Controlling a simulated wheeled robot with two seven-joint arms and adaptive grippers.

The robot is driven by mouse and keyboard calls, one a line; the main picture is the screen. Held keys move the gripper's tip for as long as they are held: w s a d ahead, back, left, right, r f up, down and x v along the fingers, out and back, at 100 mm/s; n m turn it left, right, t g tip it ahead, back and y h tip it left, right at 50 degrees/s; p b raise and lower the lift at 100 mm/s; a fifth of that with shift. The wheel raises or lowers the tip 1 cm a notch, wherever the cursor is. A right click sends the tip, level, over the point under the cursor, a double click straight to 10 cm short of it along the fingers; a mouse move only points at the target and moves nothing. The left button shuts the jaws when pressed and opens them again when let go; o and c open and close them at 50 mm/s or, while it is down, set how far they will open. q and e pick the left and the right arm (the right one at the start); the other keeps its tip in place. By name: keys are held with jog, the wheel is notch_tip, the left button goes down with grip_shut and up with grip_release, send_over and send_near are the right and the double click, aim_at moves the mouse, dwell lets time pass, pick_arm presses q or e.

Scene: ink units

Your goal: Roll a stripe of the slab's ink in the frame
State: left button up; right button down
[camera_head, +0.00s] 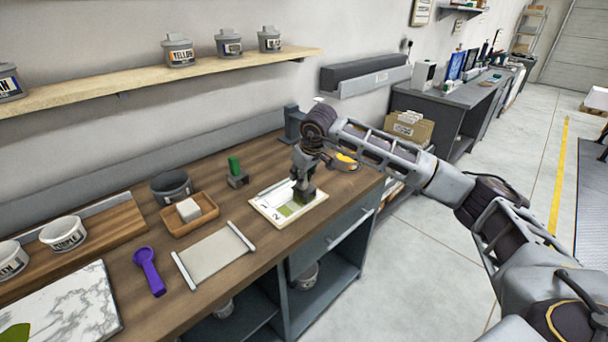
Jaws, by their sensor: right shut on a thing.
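A white marble slab (62,305) lies at the lower left, with a patch of green ink (14,334) at its cut-off edge. A pale board (268,213) with printed numbers lies near the table's front edge; an olive-green patch (286,211) shows on it. My right gripper (303,182) is over the board, pointing down, shut on a dark tool (304,195), probably the roller. The tool's lower end is at the board beside the green patch; I cannot tell if it touches. The gripper hides part of the board. My left gripper is out of view.
A green-handled thing (235,167) stands behind the board. A wooden tray with a white block (188,209), a dark tub (171,187), a grey sheet with bars (214,257) and a purple tool (149,271) lie left. Ink tins (178,50) stand on the shelf.

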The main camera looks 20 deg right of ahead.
jog(key=shift+s+a, duration=0.15)
jog(key=shift+a, duration=0.4)
jog(key=shift+a, duration=0.1)
